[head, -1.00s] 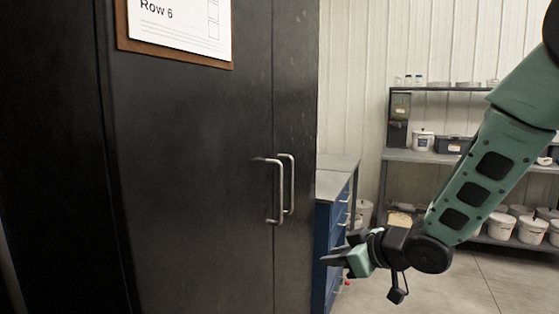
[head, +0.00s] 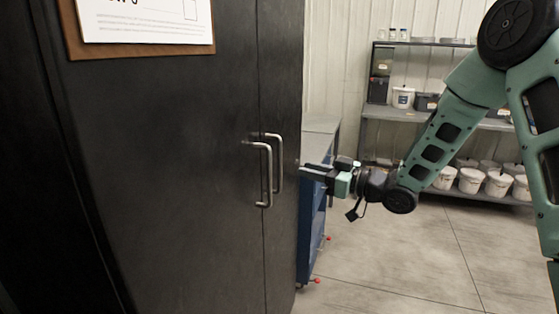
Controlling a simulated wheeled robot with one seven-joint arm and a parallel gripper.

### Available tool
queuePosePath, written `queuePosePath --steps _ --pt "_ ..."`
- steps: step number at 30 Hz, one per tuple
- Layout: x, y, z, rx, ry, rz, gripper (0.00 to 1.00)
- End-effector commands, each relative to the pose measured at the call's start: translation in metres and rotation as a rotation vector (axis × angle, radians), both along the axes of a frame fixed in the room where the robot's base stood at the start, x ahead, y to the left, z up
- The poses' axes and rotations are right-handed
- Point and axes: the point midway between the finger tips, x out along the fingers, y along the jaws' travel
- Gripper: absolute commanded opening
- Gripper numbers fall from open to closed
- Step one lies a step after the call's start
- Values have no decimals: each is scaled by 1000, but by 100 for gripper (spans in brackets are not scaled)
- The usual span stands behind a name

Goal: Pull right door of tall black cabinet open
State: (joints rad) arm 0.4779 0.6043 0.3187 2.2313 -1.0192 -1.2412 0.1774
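The tall black cabinet (head: 170,200) fills the left half of the head view. Both its doors look closed, with a vertical seam between them. The right door (head: 283,240) is the narrow far strip, seen at a steep angle. Its silver bar handle (head: 279,165) is partly behind the left door's handle (head: 269,185). My gripper (head: 304,172) is just right of the cabinet's edge in the picture, level with the handles, fingers pointing left toward them. It appears apart from the handle and holds nothing visible. The finger gap is too small to judge.
A clipboard with paper (head: 145,50) hangs on the left door. A blue drawer unit (head: 313,215) with a grey top stands beyond the cabinet. Metal shelving (head: 395,113) with white buckets is at the back. Open concrete floor (head: 400,265) lies at right.

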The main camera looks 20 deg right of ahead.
Motion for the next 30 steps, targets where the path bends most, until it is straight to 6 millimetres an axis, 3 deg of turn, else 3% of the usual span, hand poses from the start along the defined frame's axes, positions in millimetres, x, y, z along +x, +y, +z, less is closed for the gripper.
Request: queuePosePath --steps 12,27,30 --pt "56 53 2 1 -1 2 25" --pt "68 63 0 0 0 0 25" --pt "68 63 0 0 0 0 0"
